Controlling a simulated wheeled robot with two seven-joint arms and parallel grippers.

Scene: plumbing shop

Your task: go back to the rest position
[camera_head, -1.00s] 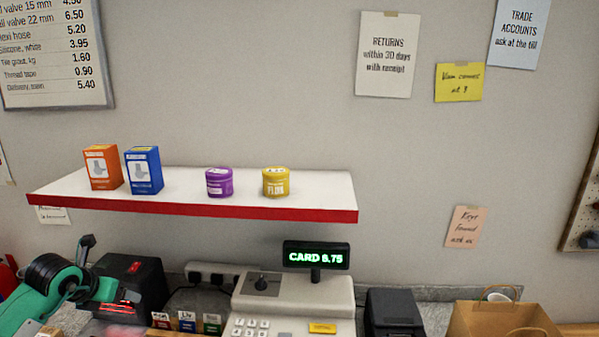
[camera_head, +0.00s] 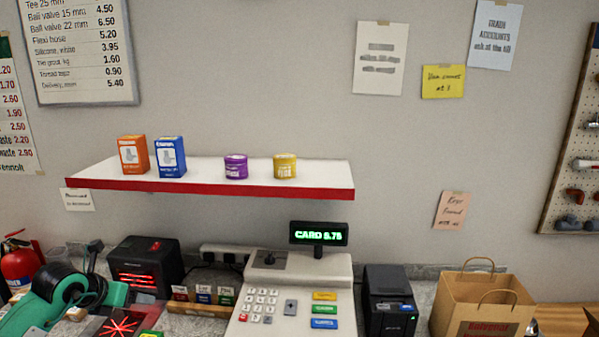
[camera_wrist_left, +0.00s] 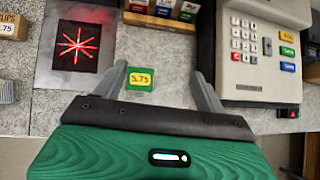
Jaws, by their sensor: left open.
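My left gripper (camera_wrist_left: 163,84) shows in the left wrist view, with its two grey fingers spread apart. It is open, and nothing is held between the fingers. My right gripper is not in view.
A shelf (camera_head: 210,184) holds two boxes and two tubs.

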